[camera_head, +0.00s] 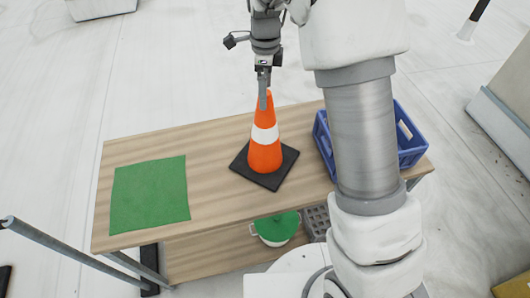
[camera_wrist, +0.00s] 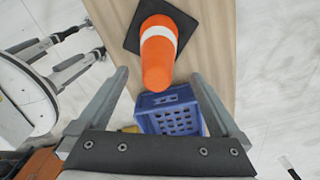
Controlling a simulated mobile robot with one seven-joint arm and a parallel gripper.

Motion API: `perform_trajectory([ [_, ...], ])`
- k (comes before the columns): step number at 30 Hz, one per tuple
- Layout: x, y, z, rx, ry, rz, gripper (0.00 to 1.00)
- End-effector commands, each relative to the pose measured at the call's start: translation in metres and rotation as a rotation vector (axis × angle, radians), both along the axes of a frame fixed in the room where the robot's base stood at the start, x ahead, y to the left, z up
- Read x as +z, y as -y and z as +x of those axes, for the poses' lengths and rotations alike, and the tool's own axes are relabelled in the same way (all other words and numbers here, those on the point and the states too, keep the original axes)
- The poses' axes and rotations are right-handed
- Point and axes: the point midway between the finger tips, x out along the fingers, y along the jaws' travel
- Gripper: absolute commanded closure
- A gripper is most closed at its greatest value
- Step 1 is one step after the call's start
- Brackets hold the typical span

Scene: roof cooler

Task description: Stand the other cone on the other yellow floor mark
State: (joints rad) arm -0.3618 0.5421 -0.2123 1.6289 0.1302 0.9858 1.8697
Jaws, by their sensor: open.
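An orange cone (camera_head: 265,152) with a white band and a black square base stands upright on the wooden table. My gripper (camera_head: 263,100) is at the cone's top in the head view; one finger overlaps the tip there, and I cannot tell if they touch. In the wrist view the cone (camera_wrist: 158,62) points towards my open gripper (camera_wrist: 160,82), its tip between the two spread fingers and nothing clamped. A small yellow patch (camera_head: 513,286) shows at the bottom right corner of the head view; I cannot tell if it is a floor mark.
The wooden table (camera_head: 215,140) carries a green cloth (camera_head: 150,194) at left and a blue crate (camera_head: 410,140) at right, partly behind my arm. A green-lidded pot (camera_head: 277,227) and grey crate sit on the lower shelf. Metal rails (camera_head: 60,245) stand at lower left.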

Motion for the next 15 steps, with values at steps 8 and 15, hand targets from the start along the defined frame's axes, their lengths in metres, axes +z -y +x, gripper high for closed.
perform_trajectory([
  [8,-0.023,0.000,-0.003,0.000,-0.004,0.000,0.00],
  [15,-0.055,-0.001,-0.004,-0.001,-0.001,0.000,0.00],
])
